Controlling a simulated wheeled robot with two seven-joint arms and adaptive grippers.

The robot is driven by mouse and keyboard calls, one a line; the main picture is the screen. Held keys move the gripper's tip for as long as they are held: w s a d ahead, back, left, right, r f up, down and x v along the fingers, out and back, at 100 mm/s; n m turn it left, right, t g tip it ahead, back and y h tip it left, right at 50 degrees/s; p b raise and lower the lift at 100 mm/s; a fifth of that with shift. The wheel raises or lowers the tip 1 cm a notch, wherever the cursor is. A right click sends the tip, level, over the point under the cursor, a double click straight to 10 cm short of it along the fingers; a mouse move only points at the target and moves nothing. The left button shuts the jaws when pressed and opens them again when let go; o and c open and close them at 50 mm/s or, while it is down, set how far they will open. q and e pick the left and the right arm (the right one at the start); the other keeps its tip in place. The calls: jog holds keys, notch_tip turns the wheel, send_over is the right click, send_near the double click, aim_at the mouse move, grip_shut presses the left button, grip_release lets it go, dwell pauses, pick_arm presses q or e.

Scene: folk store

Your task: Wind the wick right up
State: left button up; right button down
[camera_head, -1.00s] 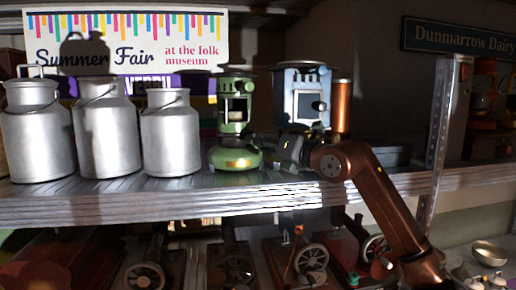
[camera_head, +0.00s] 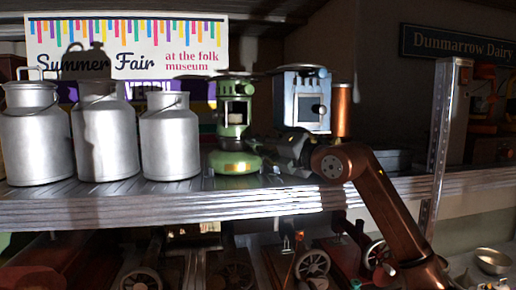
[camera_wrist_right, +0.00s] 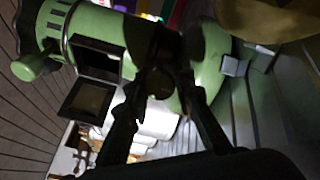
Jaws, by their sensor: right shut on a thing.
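The green stove (camera_head: 236,112) stands upright on the shelf, with a round tank base and a small window in its upper body. It fills the upper part of the right wrist view (camera_wrist_right: 215,65), seen tilted. My right gripper (camera_head: 266,150) reaches in from the right to the right side of the stove's base. Its dark fingers (camera_wrist_right: 165,80) close together there in the wrist view, shut on the wick knob, which is mostly hidden between them in shadow. The wick cannot be made out. My left gripper is not in view.
A blue stove (camera_head: 307,100) and a copper cylinder (camera_head: 341,110) stand just behind my right arm. Several milk cans (camera_head: 170,140) stand to the left of the green stove. The shelf edge (camera_head: 150,210) runs below, with wheeled machines underneath.

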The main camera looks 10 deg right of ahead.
jog(key=shift+f, duration=0.15)
jog(key=c, duration=1.6)
grip_release()
jog(key=v, duration=1.2)
